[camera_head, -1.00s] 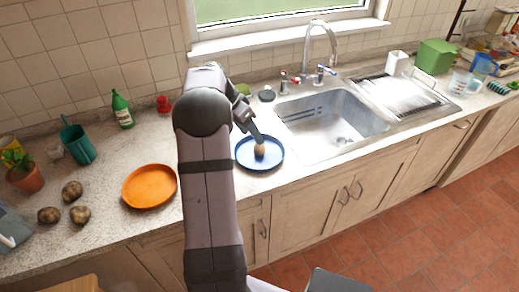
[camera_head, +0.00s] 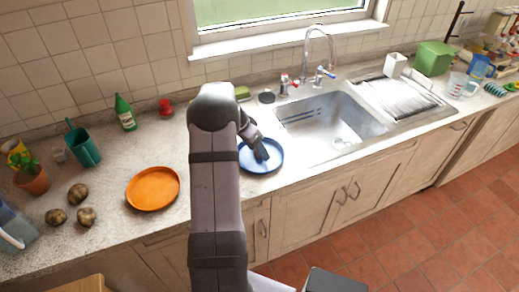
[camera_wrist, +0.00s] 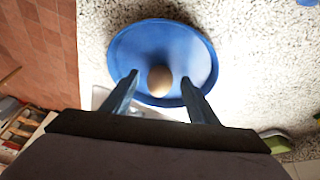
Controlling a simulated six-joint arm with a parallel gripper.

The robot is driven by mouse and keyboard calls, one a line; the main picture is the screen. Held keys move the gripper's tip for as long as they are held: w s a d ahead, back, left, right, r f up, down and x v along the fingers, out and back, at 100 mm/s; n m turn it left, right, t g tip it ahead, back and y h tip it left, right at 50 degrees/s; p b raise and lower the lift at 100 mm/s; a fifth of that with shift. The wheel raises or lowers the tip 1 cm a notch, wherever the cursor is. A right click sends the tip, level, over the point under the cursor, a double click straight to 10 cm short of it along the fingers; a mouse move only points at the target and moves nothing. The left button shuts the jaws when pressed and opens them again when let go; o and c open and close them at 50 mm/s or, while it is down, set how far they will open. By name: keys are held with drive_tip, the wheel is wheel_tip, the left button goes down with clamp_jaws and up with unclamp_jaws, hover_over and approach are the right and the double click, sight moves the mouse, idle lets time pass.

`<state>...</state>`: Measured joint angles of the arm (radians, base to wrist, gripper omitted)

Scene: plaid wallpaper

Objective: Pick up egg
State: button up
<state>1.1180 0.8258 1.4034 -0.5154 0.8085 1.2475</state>
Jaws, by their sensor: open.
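The brown egg (camera_wrist: 160,81) lies on the blue plate (camera_wrist: 160,35) in the wrist view. The plate (camera_head: 272,165) also shows in the head view, on the counter just left of the sink; there the egg is hidden behind my gripper (camera_head: 262,155). In the wrist view my gripper (camera_wrist: 160,92) is open, with one finger on each side of the egg. Both fingers look apart from the egg. Their height over the plate is hard to tell.
The sink (camera_head: 335,120) is right of the plate. An orange plate (camera_head: 153,188) lies to the left, with several potatoes (camera_head: 78,194) farther left. The counter's front edge is close to the blue plate.

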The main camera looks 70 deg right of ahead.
drive_tip(key=shift+f, duration=0.1)
drive_tip(key=c, duration=0.8)
drive_tip(key=shift+o, duration=0.2)
